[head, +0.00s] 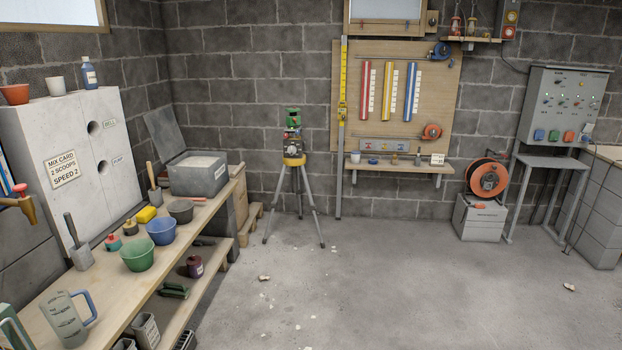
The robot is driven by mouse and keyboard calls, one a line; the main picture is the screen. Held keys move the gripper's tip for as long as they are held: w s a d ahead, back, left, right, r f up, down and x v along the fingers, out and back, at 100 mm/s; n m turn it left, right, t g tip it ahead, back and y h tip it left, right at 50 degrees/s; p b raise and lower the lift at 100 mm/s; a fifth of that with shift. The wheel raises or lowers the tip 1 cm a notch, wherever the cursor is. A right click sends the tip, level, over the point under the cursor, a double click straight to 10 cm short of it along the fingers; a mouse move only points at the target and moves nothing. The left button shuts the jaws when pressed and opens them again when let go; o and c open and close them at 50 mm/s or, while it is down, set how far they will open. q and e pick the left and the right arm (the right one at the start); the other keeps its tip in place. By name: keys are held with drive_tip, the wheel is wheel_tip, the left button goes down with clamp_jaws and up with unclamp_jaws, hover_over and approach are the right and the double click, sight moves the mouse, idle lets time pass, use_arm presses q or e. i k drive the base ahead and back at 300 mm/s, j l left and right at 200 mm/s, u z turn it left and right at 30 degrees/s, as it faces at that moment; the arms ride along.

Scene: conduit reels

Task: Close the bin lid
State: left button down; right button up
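A grey bin (199,177) stands at the far end of the wooden bench on the left.
The wooden bench (195,222) holds a green bowl (138,255), a blue bowl (161,231), a grey bowl (181,211), a jug (68,318) and trowels. A tripod instrument (294,165) stands right of the bin. The concrete floor (400,290) is mostly clear.

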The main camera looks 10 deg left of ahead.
sight(162, 126)
drive_tip(key=i, duration=1.25)
drive_tip(key=i+l+u, duration=0.15)
drive_tip(key=i, duration=1.1)
drive_tip(key=i+j+u, duration=0.25)
drive_tip(key=i, duration=0.6)
drive_tip(key=i+l+u, duration=0.1)
drive_tip(key=i+u, duration=0.2)
drive_tip(key=i, duration=0.5)
drive_tip(key=i+l+u, duration=0.25)
drive_tip(key=i, duration=0.6)
